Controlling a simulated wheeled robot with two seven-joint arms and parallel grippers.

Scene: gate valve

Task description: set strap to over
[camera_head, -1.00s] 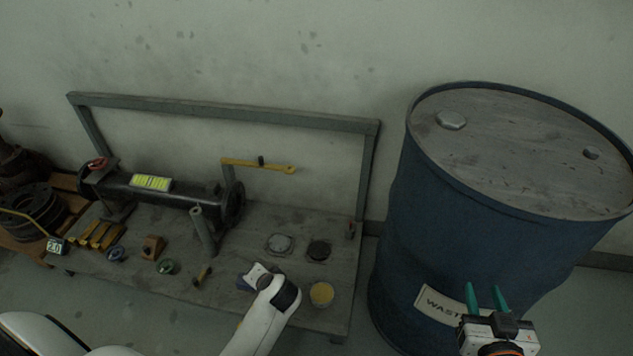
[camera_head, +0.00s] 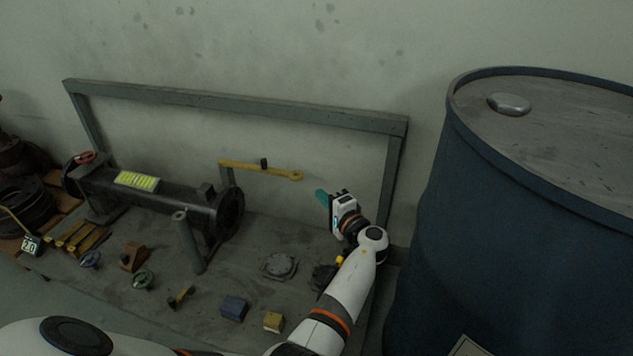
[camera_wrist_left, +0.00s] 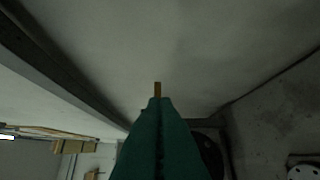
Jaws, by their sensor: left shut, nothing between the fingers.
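A yellow strap (camera_head: 258,171) lies nearly level in the head view, with a ring at its right end and a small dark peg at its middle. Its left end is at a short upright post. My left gripper (camera_head: 321,198) is shut and empty, just right of and slightly below the ring end, pointing left with a gap between. In the left wrist view the teal fingers (camera_wrist_left: 160,104) are closed together. A narrow yellow-brown piece (camera_wrist_left: 157,89) shows just beyond their tips, probably the strap nearly end-on; contact cannot be told there. My right gripper is not in view.
A grey frame rail (camera_head: 250,107) runs above the strap, with a post on the right behind my left arm. A black flanged pipe (camera_head: 160,198) lies left. A blue drum (camera_head: 500,220) stands close on the right. Small blocks and discs lie on the bench (camera_head: 215,290).

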